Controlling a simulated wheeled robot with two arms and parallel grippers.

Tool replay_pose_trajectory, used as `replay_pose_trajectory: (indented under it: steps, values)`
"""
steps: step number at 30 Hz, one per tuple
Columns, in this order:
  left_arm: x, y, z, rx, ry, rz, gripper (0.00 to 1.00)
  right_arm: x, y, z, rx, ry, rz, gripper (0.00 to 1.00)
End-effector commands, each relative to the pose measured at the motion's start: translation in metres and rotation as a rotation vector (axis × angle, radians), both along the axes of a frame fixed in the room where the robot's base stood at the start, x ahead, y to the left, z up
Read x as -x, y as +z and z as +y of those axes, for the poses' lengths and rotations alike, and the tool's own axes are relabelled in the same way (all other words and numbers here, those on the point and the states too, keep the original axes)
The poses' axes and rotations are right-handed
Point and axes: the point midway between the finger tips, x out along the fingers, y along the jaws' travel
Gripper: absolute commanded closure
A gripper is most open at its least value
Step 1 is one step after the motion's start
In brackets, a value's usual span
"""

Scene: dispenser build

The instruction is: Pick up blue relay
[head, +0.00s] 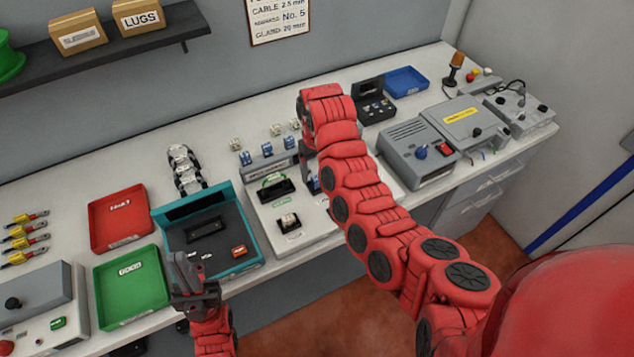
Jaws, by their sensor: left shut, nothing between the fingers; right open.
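Several blue relays stand in a grey rack on the bench in the head view; one is the left blue relay (246,158), with others (266,149) beside it. Another blue part (313,185), perhaps a relay, shows just below my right gripper (307,162) and is partly hidden by my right arm. My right gripper is open, pointing down just right of the rack; its far finger is hidden. My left gripper (188,275) is shut and empty, low over the front of the teal-edged tray (165,226).
A white fixture panel (262,211) holds a black socket and a white-topped part (289,221). A red tray (118,222) and green tray (130,288) lie left. Grey control boxes (418,152) and a blue tray (406,80) stand right. A shelf hangs behind.

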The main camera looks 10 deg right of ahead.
Motion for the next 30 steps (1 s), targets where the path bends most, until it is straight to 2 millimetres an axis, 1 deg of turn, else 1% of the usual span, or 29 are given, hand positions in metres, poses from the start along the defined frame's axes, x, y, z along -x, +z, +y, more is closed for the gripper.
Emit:
replay_pose_trajectory:
  steps: [1, 2, 6, 13, 25, 30]
  values:
    - [0.0, 0.007, 0.0, 0.0, 0.0, 0.0, 1.0, 0.001, -0.004, -0.001, 0.002, -0.001, 0.005, 0.28]
    - [0.0, 0.01, 0.0, 0.0, 0.0, 0.0, 1.0, 0.002, -0.008, -0.001, 0.003, 0.0, 0.01, 0.28]
    - [0.0, 0.013, 0.0, 0.0, 0.0, 0.0, 1.0, 0.001, -0.02, 0.0, 0.0, 0.001, 0.003, 0.28]
    - [0.0, 0.012, 0.0, 0.0, 0.0, 0.0, 1.0, 0.0, -0.023, 0.0, -0.001, 0.0, 0.001, 0.28]
    - [0.0, 0.012, 0.0, 0.0, 0.0, 0.0, 1.0, 0.0, -0.023, 0.0, -0.001, 0.0, 0.001, 0.99]
    - [0.0, 0.012, 0.0, 0.0, 0.0, 0.0, 1.0, 0.0, -0.023, 0.0, -0.001, 0.0, 0.001, 1.0]
